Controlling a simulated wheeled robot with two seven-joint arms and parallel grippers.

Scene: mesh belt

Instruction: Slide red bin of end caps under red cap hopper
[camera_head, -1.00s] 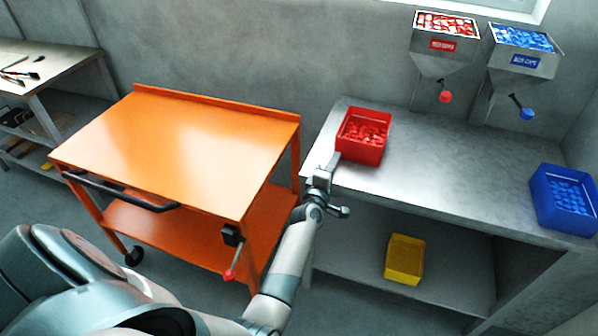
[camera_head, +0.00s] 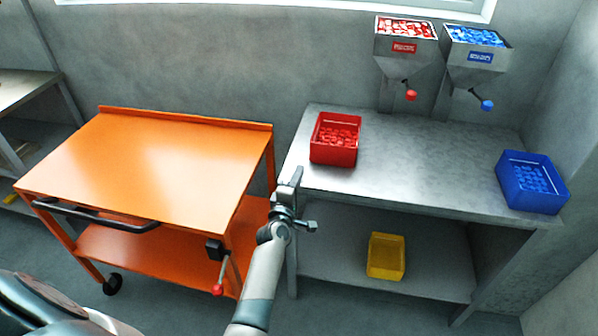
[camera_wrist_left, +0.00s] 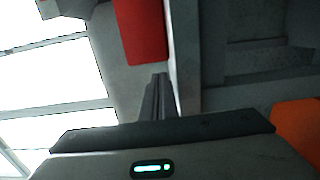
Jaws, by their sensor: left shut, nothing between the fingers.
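The red bin (camera_head: 333,155), filled with red end caps (camera_head: 337,135), stands upright on the left part of the metal bench. The red cap hopper (camera_head: 403,48) is on the wall behind the bench, to the right of the bin, with a red-knobbed lever (camera_head: 411,95) below it. My left gripper (camera_head: 297,174) is shut and empty at the bench's left edge, left of and nearer than the bin, apart from it. In the left wrist view, its fingers (camera_wrist_left: 159,80) point toward the red bin (camera_wrist_left: 141,30). My right gripper is not in view.
A blue hopper (camera_head: 478,58) hangs right of the red one. A blue bin (camera_head: 533,196) stands at the bench's right end. The bench top (camera_head: 420,160) between the bins is clear. A yellow bin (camera_head: 386,256) sits on the lower shelf. An orange cart (camera_head: 150,165) stands left.

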